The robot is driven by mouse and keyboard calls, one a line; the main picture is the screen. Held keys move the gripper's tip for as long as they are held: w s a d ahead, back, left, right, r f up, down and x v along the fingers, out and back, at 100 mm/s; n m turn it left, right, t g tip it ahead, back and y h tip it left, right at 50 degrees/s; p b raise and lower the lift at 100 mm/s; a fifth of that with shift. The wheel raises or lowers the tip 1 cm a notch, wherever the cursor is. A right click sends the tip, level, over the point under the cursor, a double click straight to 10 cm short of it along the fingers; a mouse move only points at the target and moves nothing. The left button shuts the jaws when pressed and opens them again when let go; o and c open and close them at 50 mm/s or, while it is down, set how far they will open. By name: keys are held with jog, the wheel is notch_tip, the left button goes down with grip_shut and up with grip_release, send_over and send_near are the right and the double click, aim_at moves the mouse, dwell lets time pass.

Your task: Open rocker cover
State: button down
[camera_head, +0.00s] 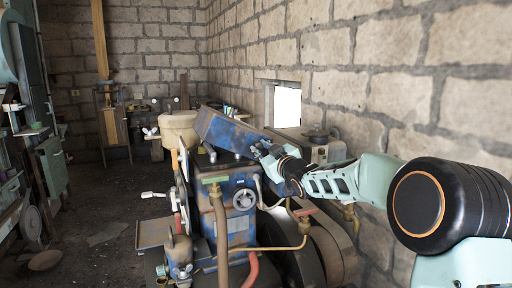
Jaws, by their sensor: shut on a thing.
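The rocker cover (225,130) is a worn blue box-shaped lid on top of the blue engine (232,181). It is tilted, with its left end higher and its right end lower, and a dark gap shows under its left part. My gripper (266,152) is at the cover's lower right end, shut on the cover. The fingertips are small in this view and partly hidden by the gripper body, so the exact grip point is unclear. My arm reaches in from the right.
A beige round container (178,127) stands behind the engine at left. A handwheel (244,199) and pipes (221,235) are on the engine's front. A block wall (400,85) with a small window (287,107) runs along the right.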

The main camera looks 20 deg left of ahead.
aim_at(266, 139)
jog(key=shift+w+d+r+m+p, duration=0.3)
jog(key=shift+d+m+p, duration=0.2)
jog(key=shift+m, duration=0.25)
jog(key=shift+w+d+r+m+p, duration=0.15)
jog(key=shift+w+d+m+p, duration=0.3)
jog(key=shift+m, duration=0.25)
jog(key=shift+w+d+r+m+p, duration=0.3)
jog(key=shift+d+m+p, duration=0.25)
jog(key=shift+m, duration=0.2)
jog(key=shift+f, duration=0.1)
jog(key=c, duration=1.7)
grip_release()
jog(key=shift+f, duration=0.1)
jog(key=shift+c, duration=0.2)
jog(key=shift+f, duration=0.1)
jog(key=v, duration=1.2)
jog(key=shift+c, duration=0.4)
